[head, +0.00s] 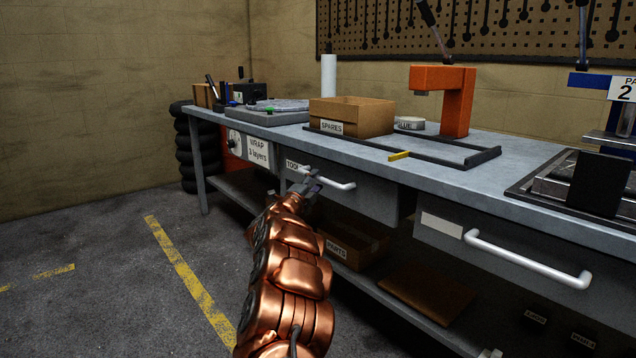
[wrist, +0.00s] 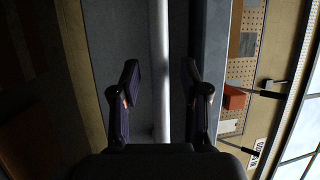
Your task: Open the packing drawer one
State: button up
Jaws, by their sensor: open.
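The workbench has a left drawer (head: 372,198) with a white bar handle (head: 338,185) and a label partly hidden by my gripper, starting "TOOL". A right drawer (head: 450,245) has a longer white bar handle (head: 525,262) and a label plate whose text I cannot read. Both drawers look shut. I cannot tell which is packing drawer one. My gripper (head: 306,188) is at the left end of the left handle. In the wrist view my gripper (wrist: 161,78) is open, with a pale bar (wrist: 160,40) running between its fingers, apart from both.
The bench top (head: 290,135) carries a cardboard SPARES box (head: 350,117), an orange press (head: 455,100) and a dark frame. A lower shelf holds a PARTS box (head: 350,243). Black tyres (head: 190,150) stand at the far left. The floor to the left is clear.

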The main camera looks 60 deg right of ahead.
jog(key=shift+x, duration=1.1)
grip_shut()
